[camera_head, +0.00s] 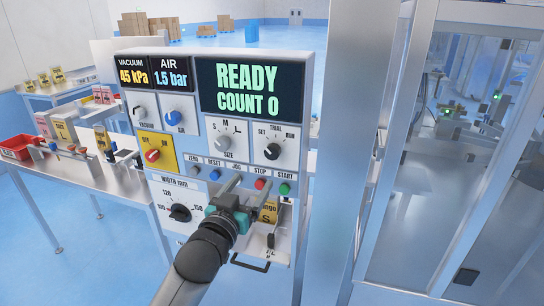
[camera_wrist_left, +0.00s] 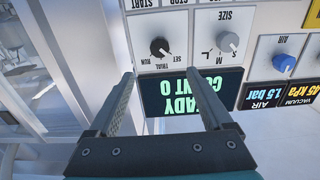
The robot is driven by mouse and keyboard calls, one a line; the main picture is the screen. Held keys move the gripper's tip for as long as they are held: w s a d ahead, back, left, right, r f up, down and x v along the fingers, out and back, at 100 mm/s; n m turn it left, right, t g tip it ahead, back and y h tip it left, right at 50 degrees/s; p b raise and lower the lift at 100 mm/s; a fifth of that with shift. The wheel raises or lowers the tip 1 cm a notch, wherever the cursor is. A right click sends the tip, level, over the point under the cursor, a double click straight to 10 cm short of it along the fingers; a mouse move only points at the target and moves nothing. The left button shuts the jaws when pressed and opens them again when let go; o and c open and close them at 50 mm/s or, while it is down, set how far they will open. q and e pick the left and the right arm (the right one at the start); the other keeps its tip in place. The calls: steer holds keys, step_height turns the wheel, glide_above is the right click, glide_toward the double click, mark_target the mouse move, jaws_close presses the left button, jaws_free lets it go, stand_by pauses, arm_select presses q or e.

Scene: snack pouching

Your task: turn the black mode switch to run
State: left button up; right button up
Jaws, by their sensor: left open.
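The black mode switch (camera_head: 272,151) is a round knob on the right of the control panel, under the labels SET, TRIAL and RUN. It also shows upside down in the left wrist view (camera_wrist_left: 160,47), where its white mark appears to point toward SET. My left gripper (camera_head: 248,187) is open and empty in front of the panel, below the switch in the head view. In the left wrist view its two fingers (camera_wrist_left: 170,78) stand wide apart, with the switch beyond their tips, not touched. My right gripper is not in view.
The display (camera_head: 247,88) reads READY, COUNT 0. The size knob (camera_head: 223,143) sits left of the switch; a row of buttons, including green START (camera_head: 284,189), lies below. A metal post (camera_head: 350,150) stands just right of the panel. A table (camera_head: 105,178) with boxes is at left.

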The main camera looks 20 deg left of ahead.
mark_target(271, 154)
arm_select(q)
steer(key=w, duration=1.1)
steer(key=shift+w+d, duration=0.15)
steer(key=shift+d, duration=0.1)
steer(key=shift+w, duration=1.2)
jaws_close()
